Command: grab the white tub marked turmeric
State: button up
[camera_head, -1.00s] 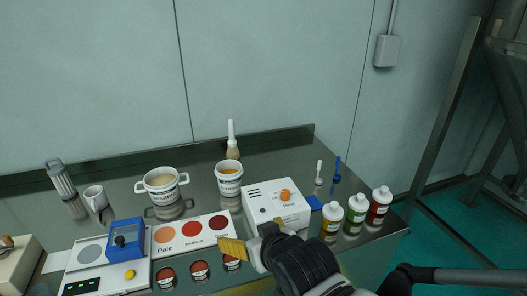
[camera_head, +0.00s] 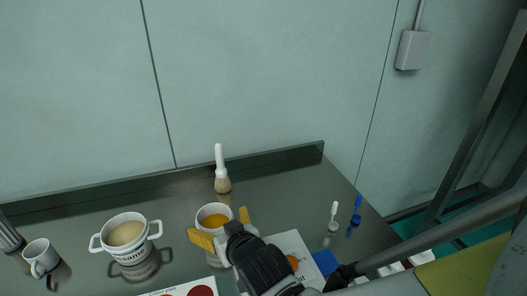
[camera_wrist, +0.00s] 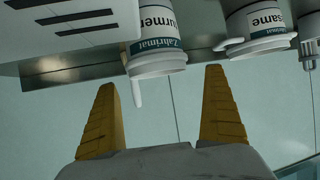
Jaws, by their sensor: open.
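The white turmeric tub (camera_head: 199,217) stands on the steel bench, open at the top with orange-yellow powder inside. Its lower part is hidden by my gripper in the head view. In the wrist view, which is upside down, the tub (camera_wrist: 157,62) shows part of its label. My gripper (camera_head: 223,228) is open and empty, with one yellow finger at the left of the tub and the other at its right. In the wrist view, my gripper's fingertips (camera_wrist: 160,80) point toward the tub, with a gap to it; I cannot tell how large.
A two-handled sesame tub (camera_head: 128,257) stands left of the turmeric tub, with a mug (camera_head: 40,257) further left. A white-handled brush (camera_head: 222,172) stands behind. White and blue spoons (camera_head: 356,212) stand at right.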

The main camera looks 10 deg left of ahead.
aim_at(210, 211)
jog(key=b+x, duration=0.2)
jog(key=x, duration=0.3)
jog(key=shift+w+f, duration=0.15)
jog(key=shift+w, duration=0.1)
jog(key=c, duration=1.4)
jog(key=shift+o, duration=0.2)
